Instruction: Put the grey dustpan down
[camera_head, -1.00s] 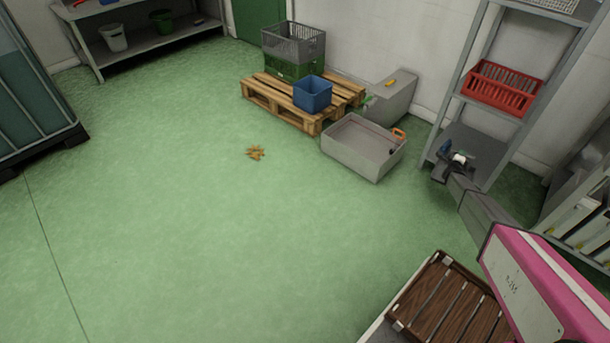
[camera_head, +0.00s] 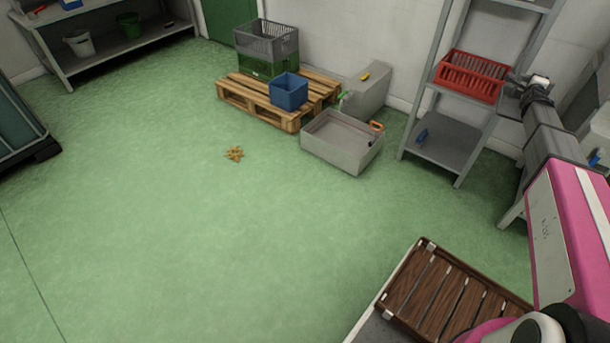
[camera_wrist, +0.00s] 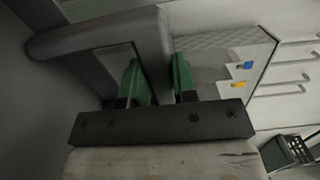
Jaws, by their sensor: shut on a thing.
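In the wrist view my gripper (camera_wrist: 157,72) has its two green fingers closed on a grey piece with a rounded bar, which I take to be the grey dustpan (camera_wrist: 95,38). It fills the upper left of that view, and its full shape is cut off. In the head view my arm's end reaches to the right side, by the shelf rack. The fingers and the dustpan cannot be made out there.
A grey shelf rack (camera_head: 451,143) holds a red crate (camera_head: 470,78) and a small blue object. A grey open bin (camera_head: 335,155) and a pallet (camera_head: 262,108) with crates stand along the wall. Brown debris (camera_head: 234,153) lies on the green floor, which is otherwise widely clear.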

